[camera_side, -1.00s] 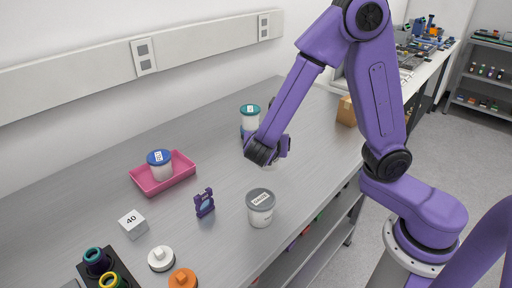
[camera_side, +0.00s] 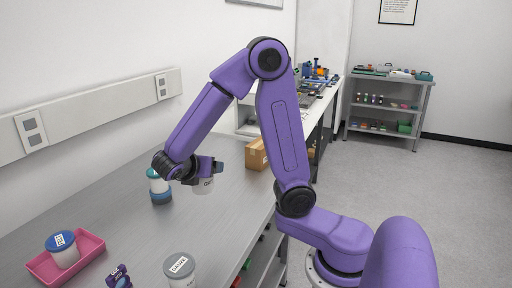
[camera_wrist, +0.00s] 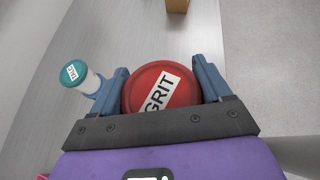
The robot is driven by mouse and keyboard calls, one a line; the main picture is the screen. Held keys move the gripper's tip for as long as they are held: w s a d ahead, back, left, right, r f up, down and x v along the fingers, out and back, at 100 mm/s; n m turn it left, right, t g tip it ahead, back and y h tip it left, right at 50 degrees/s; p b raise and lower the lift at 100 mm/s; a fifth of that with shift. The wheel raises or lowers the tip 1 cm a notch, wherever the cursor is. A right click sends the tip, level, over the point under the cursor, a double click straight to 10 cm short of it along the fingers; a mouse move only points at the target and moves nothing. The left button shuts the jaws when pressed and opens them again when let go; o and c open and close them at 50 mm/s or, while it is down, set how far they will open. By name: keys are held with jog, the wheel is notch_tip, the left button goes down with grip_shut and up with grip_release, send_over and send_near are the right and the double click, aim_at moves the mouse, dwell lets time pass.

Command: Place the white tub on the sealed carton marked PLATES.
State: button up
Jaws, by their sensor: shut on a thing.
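My gripper (camera_side: 207,169) is shut on a white tub (camera_side: 203,186), held to the right of the teal-lidded tub. In the wrist view, its red lid (camera_wrist: 150,82), labelled GRIT, sits between my two blue fingers. A brown carton (camera_side: 257,153) stands at the bench's far right edge, to the right of and beyond the held tub. Its near edge also shows at the top of the wrist view (camera_wrist: 177,5). I cannot read any marking on it. The side view does not clearly show the gap under the held tub.
A teal-lidded tub (camera_side: 159,190) stands left of my gripper. A blue-lidded tub (camera_side: 62,249) stands in a pink tray (camera_side: 92,244), and a grey-lidded tub (camera_side: 180,270) stands at the front. The bench between held tub and carton looks clear.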

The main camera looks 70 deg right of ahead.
jog(key=d+r+m+g, duration=0.2)
jog(key=d+m+g, duration=0.1)
jog(key=d, duration=0.7)
jog(key=d+r+m+g, duration=0.2)
jog(key=d+g, duration=0.1)
jog(key=d, duration=0.7)
jog(key=s+d+r+m+g+y, duration=0.1)
jog(key=s+d+r+m+g, duration=0.1)
jog(key=s+d, duration=0.35)
jog(key=s+d+r+m+g+y, duration=0.1)
jog(key=s+d+r+m, duration=0.1)
jog(key=d, duration=0.7)
jog(key=shift+w+d+f, duration=1.35)
jog(key=shift+d+f, duration=0.45)
jog(key=shift+f, duration=0.35)
jog(key=shift+w+d+f, duration=1.3)
jog(key=shift+d+f, duration=0.55)
jog(key=shift+f, duration=0.3)
jog(key=shift+w+d+f, duration=1.35)
jog(key=shift+d+f, duration=0.45)
jog(key=shift+f, duration=0.35)
jog(key=shift+f, duration=0.15)
jog(key=o, duration=1.2)
jog(key=shift+c, duration=0.2)
